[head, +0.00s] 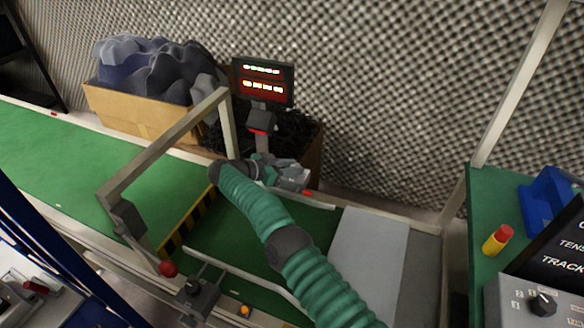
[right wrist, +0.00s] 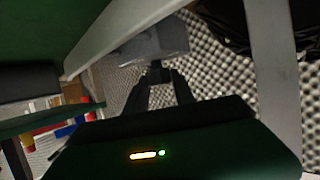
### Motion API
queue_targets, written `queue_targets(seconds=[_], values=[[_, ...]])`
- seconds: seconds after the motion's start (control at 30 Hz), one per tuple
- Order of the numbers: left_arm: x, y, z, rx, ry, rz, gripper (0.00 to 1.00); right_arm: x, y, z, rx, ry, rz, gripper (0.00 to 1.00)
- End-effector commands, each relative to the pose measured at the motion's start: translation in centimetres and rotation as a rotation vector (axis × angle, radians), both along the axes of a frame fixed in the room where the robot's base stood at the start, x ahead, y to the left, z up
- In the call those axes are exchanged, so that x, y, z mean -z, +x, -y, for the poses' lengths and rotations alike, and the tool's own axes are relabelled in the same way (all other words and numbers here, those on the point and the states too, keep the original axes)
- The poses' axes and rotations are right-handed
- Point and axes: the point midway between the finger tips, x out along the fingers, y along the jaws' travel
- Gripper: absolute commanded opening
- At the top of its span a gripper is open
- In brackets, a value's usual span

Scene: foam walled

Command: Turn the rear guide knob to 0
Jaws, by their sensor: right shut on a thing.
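My right gripper (head: 292,178) reaches over the green belt to the far guide rail, its green arm coming from the lower right. In the right wrist view the two dark fingers (right wrist: 158,78) are closed around a small dark knob, the rear guide knob (right wrist: 155,67), below a grey block (right wrist: 155,42). The knob's scale and pointer cannot be read in either view. In the head view the gripper hides most of the knob and its mount. My left gripper is not in view.
A metal arch (head: 160,150) spans the belt left of my right arm. A display post (head: 263,80) stands behind the rail. A control panel (head: 530,300) sits lower right.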

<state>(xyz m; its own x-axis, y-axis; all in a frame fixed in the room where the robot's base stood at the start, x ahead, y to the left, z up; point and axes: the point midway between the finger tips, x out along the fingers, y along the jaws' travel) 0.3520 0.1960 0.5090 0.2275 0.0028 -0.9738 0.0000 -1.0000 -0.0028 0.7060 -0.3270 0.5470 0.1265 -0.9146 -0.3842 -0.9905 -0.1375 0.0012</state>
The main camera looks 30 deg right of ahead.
Motion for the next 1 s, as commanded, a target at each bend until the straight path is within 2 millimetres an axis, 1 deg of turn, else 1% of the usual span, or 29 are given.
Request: queue_targets(seconds=[0.03,0.63,0.67,0.7,0.8,1.0], values=[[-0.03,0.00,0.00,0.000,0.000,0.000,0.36,-0.32,0.34,-0.34,-0.013,0.000,0.009,0.00],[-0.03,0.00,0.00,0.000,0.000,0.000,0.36,-0.25,0.33,-0.38,-0.013,0.001,0.008,0.00],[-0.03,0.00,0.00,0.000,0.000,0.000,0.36,-0.25,0.33,-0.38,-0.013,0.001,0.008,0.33],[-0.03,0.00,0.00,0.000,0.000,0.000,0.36,-0.23,0.33,-0.37,-0.013,0.001,0.008,0.38],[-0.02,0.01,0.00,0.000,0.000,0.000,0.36,-0.15,0.25,-0.28,-0.011,0.002,0.005,0.51],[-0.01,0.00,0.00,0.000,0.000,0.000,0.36,-0.03,0.15,-0.13,-0.006,0.001,0.003,0.52]])
